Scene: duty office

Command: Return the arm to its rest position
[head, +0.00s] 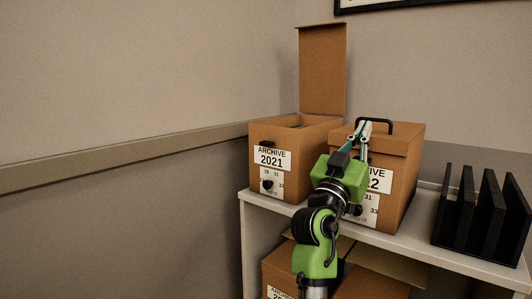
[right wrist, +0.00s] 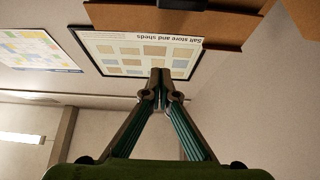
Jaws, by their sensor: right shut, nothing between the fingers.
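My right gripper (head: 362,130) is on the green and black arm that rises from the bottom of the head view. It is in front of the closed archive box (head: 405,165), covering part of its label, with the fingertips near the black lid handle (head: 376,122). The right wrist view shows the fingers (right wrist: 161,75) shut together with nothing between them. Whether they touch the box cannot be told. The ARCHIVE 2021 box (head: 311,160) stands to the left with its lid (head: 322,70) raised upright. My left gripper is not in view.
Both boxes stand on a pale shelf (head: 420,240). A black upright rack (head: 482,222) is at its right end. More cardboard boxes (head: 277,268) sit below. A wall rail (head: 120,165) runs along the left. The right wrist view shows a framed poster (right wrist: 130,55).

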